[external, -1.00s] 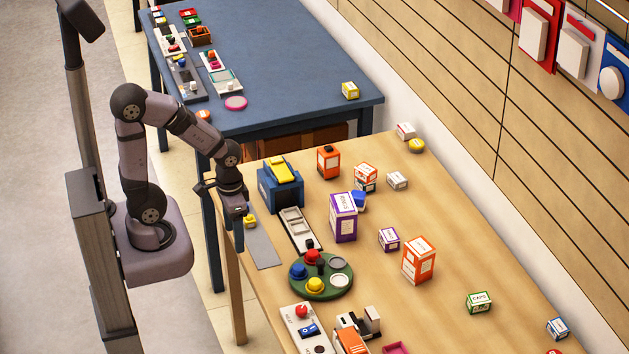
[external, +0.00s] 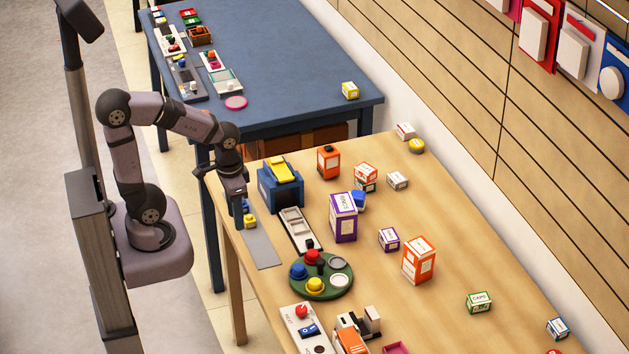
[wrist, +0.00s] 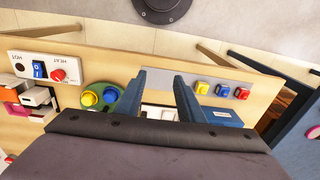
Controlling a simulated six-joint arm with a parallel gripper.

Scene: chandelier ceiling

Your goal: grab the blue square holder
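The blue square holder (wrist: 222,90) sits on the wooden table between a yellow square holder (wrist: 202,87) and a red one (wrist: 241,93), in a row along the table edge. My gripper (wrist: 158,76) is open and empty, with its two blue fingers apart. In the wrist view the row lies to the right of my right finger. In the external view my gripper (external: 238,212) hangs over the table's left edge, close to the yellow holder (external: 249,221). It covers most of the row there, so the red holder is hidden.
A blue box with a yellow top (external: 280,186), a white tray (external: 298,232) and a green round board with coloured knobs (external: 321,276) stand nearby. A blue table (external: 290,75) is behind.

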